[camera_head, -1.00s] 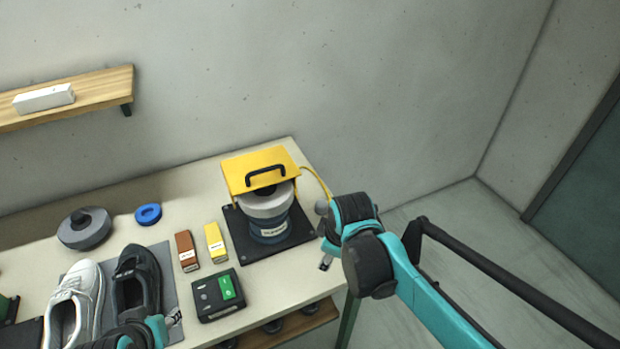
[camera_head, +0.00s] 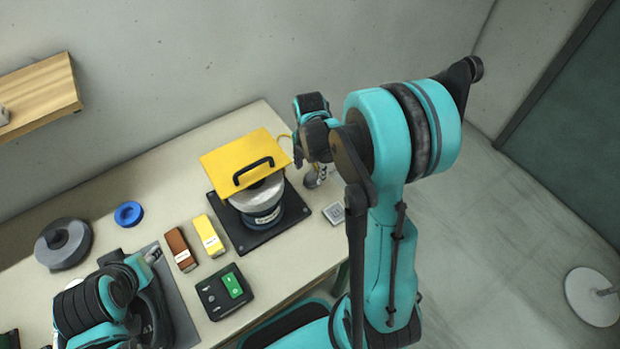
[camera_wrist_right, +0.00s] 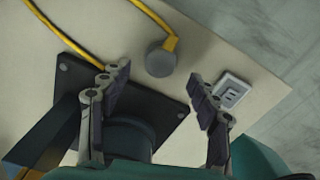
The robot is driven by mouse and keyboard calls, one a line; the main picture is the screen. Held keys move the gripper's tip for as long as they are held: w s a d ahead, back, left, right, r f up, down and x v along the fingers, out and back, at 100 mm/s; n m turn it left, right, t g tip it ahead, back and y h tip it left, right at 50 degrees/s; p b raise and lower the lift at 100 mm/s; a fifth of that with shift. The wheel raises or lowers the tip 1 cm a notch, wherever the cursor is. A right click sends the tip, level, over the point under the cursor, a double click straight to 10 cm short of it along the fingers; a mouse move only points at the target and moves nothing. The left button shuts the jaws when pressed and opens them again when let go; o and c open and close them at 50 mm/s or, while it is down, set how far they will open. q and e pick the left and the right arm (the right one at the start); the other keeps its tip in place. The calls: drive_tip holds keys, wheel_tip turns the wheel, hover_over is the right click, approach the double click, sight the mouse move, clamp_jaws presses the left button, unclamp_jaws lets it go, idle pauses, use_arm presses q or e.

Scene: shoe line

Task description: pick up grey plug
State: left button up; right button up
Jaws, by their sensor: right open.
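The grey plug (camera_wrist_right: 161,61) is a round grey piece on the yellow cable, lying on the table in the right wrist view. My right gripper (camera_wrist_right: 161,80) is open and empty, its two fingers spread, with the plug beyond the gap between their tips. In the head view the right gripper (camera_head: 312,168) hangs over the table's right end, beside the yellow-topped machine; the plug is largely hidden there. My left arm reaches over the dark shoe (camera_head: 157,318) at lower left; the state of its gripper (camera_head: 150,258) is unclear.
A white socket (camera_head: 334,213) lies near the table's right edge, close to the right gripper. The yellow-topped machine (camera_head: 240,165) stands on a black base plate. Brown and yellow boxes, a black device with a green panel (camera_head: 224,291) and a blue ring lie further left.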

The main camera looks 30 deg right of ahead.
sight(311, 175)
drive_tip(key=f, duration=0.1)
drive_tip(key=f+b, duration=0.1)
drive_tip(key=f, duration=0.2)
drive_tip(key=shift+w+d+f, duration=0.15)
drive_tip(key=shift+d+f, duration=0.1)
drive_tip(key=shift+r, duration=0.1)
drive_tip(key=shift+c, duration=0.4)
drive_tip(key=c, duration=1.2)
drive_tip(key=shift+r, duration=0.15)
